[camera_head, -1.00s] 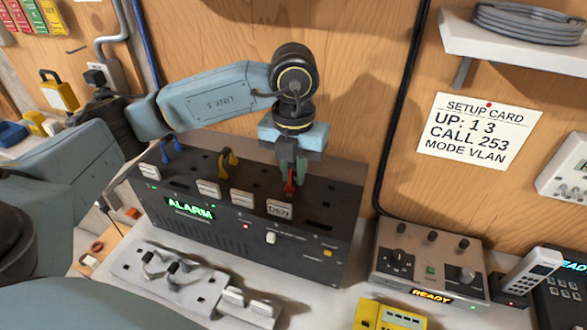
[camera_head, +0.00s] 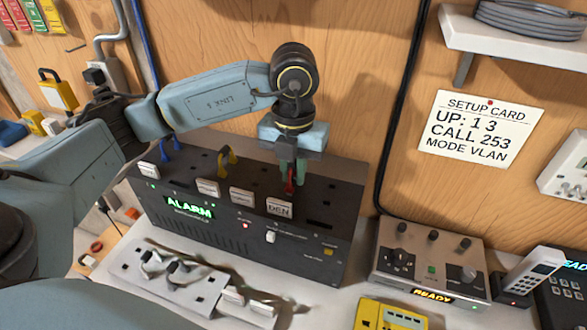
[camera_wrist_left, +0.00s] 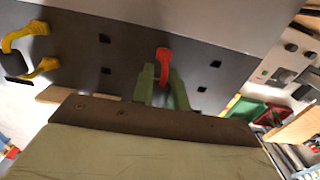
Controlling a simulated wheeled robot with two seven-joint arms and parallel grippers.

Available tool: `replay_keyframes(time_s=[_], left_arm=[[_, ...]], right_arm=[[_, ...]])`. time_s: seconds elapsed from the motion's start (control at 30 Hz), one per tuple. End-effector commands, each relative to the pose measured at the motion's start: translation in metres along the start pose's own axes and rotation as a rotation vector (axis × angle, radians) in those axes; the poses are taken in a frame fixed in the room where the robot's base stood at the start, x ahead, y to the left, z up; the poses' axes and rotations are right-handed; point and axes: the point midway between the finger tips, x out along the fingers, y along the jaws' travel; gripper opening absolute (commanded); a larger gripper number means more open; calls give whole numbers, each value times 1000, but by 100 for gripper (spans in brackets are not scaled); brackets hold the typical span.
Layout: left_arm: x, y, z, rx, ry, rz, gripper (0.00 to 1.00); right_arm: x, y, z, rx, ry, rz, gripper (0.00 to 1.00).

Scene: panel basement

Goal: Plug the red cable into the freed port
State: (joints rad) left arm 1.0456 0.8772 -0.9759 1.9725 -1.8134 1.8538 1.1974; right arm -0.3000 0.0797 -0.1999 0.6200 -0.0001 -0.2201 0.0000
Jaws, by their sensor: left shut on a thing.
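The red cable (camera_head: 290,180) is a short red plug piece at the top of the dark panel box (camera_head: 220,235), near its right end. My left gripper (camera_head: 292,172) comes down from above and is shut on it. In the left wrist view the red cable (camera_wrist_left: 163,57) stands between the green fingers of the gripper (camera_wrist_left: 162,82), close against the dark face. Whether its tip is in a port is hidden. Empty dark ports (camera_wrist_left: 215,63) show on both sides of it. My right gripper is not in view.
Yellow (camera_head: 228,160) and blue (camera_head: 170,145) cables sit on the panel top to the left. The panel's green display (camera_head: 189,208) reads ALARM. A grey console (camera_head: 430,262) reading READY stands to the right. A grey block with sockets (camera_head: 165,278) lies in front.

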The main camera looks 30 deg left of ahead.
Motion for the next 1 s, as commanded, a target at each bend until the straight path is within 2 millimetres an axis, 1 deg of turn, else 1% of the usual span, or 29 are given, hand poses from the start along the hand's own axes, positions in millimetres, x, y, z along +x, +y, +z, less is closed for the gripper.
replay_keyframes(time_s=[1.0], left_arm=[[4,0,0,0,0,0,0]], right_arm=[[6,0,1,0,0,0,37]])
